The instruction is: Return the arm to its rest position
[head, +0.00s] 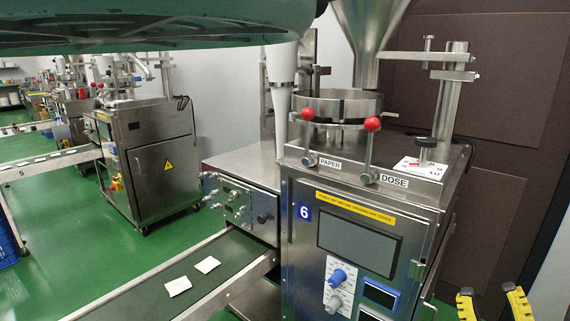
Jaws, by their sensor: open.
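My gripper (489,291) shows at the bottom right edge of the head view as two yellow fingers with dark parts. The fingers stand apart with nothing visible between them, so it is open and empty. It is to the right of the steel packing machine (330,205) marked 6, in front of the brown wall panel. The rest of my gripper and most of my arm are outside the picture.
Machine 6 has two red-knobbed levers (373,124), a steel funnel (375,28) and a blue knob (338,277). A conveyor (225,255) carries two white packets (178,286). Another packer (150,160) stands behind left. Green floor (60,255) is open between conveyors.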

